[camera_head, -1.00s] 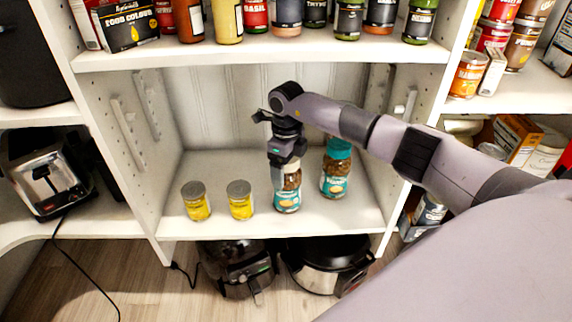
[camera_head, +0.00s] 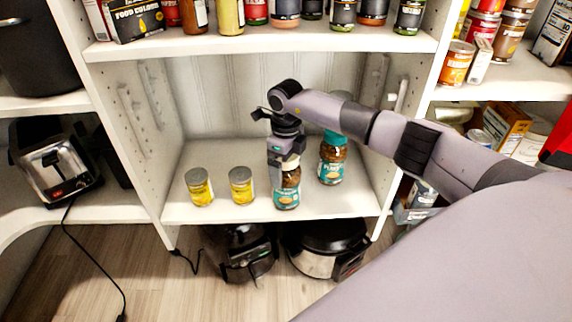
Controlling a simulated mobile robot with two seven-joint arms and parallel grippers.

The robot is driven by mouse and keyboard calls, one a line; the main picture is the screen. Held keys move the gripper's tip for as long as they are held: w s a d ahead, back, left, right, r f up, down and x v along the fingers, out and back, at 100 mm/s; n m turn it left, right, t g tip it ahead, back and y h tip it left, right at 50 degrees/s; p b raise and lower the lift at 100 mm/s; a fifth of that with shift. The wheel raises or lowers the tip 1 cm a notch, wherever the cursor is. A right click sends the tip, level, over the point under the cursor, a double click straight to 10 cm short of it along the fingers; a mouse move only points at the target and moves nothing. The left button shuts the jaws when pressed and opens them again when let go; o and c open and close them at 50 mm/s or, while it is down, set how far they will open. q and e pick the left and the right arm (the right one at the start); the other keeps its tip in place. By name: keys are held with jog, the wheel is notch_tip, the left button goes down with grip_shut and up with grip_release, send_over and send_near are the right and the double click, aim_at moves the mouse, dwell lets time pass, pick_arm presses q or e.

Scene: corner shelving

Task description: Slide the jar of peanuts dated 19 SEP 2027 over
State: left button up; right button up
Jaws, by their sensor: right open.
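A peanut jar (camera_head: 287,192) with a teal label stands near the front of the middle shelf. A second similar jar with a teal lid (camera_head: 332,160) stands behind it to the right, partly covered by my arm. The dates on both are too small to read. My right gripper (camera_head: 286,163) points down at the top of the front jar and hides its lid. It is open, and I cannot tell whether its fingers touch the jar. My left gripper is not in view.
Two yellow cans (camera_head: 199,187) (camera_head: 241,185) stand left of the jars on the same shelf (camera_head: 222,213). Bottles and boxes fill the shelf above. Below are a black appliance (camera_head: 240,252) and a cooker (camera_head: 318,250). The back left of the middle shelf is clear.

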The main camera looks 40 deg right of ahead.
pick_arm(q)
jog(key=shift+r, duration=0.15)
pick_arm(e)
jog(key=shift+r, duration=0.65)
notch_tip(320, 180, up, 5)
jog(key=shift+r+p, duration=0.15)
jog(key=shift+p, duration=0.8)
jog(key=shift+r, duration=0.3)
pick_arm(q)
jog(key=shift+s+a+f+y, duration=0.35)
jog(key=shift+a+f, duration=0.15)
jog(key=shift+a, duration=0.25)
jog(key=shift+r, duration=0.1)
